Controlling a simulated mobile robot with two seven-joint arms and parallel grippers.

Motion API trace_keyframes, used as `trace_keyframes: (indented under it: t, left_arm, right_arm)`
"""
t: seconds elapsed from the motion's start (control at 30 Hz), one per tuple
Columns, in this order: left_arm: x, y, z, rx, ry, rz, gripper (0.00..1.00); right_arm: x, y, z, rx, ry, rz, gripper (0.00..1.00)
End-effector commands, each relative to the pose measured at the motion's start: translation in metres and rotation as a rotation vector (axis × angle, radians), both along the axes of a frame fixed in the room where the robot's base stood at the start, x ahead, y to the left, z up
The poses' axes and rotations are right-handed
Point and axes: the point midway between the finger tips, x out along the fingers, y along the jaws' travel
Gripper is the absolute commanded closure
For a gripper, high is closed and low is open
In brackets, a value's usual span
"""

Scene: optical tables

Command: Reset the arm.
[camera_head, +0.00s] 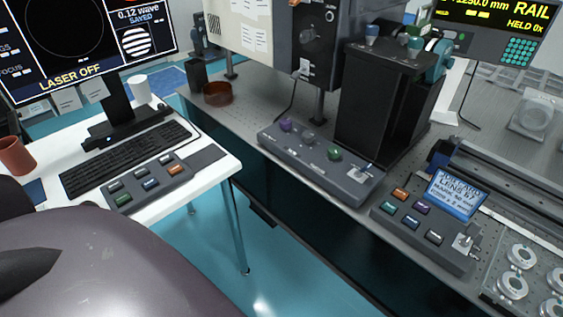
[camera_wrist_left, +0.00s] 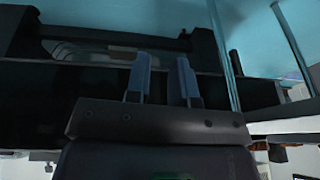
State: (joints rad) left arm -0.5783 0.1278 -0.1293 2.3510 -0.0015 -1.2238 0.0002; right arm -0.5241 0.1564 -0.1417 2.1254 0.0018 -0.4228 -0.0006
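My left gripper (camera_wrist_left: 162,68) shows in the left wrist view, its two blue-grey fingers apart with nothing between them. Behind the fingers is a dark frame or underside with teal floor above it in the picture; I cannot tell what it belongs to. In the head view a large, dark, smooth link of mine fills the lower left corner, close to the camera. The left fingers cannot be made out there. My right gripper is in neither view.
A white desk (camera_head: 222,170) at left holds a keyboard (camera_head: 125,158), a button box (camera_head: 150,183), a monitor (camera_head: 85,45) reading LASER OFF and a mug (camera_head: 14,155). The optical table (camera_head: 240,118) carries a knob panel (camera_head: 318,160) and a lens console (camera_head: 430,220). Teal floor (camera_head: 270,265) lies between.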

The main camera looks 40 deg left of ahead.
Motion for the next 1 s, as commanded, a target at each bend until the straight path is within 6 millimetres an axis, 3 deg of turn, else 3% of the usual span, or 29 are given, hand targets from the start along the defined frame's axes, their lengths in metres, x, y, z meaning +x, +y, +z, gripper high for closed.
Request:
trace_keyframes:
  t: [0.1, 0.43, 0.63, 1.0]
  left_arm:
    - [0.021, 0.0, 0.005, -0.004, -0.136, -0.014, 0.78]
    - [0.068, -0.003, 0.021, -0.02, -0.525, -0.057, 0.78]
    - [0.077, -0.004, 0.026, -0.026, -0.641, -0.07, 0.78]
    - [0.078, -0.004, 0.025, -0.026, -0.657, -0.073, 0.78]
  right_arm:
    - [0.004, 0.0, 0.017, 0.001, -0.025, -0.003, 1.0]
    - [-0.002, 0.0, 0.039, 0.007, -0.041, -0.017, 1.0]
    - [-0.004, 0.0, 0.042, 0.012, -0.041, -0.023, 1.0]
    - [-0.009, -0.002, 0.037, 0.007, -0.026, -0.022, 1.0]
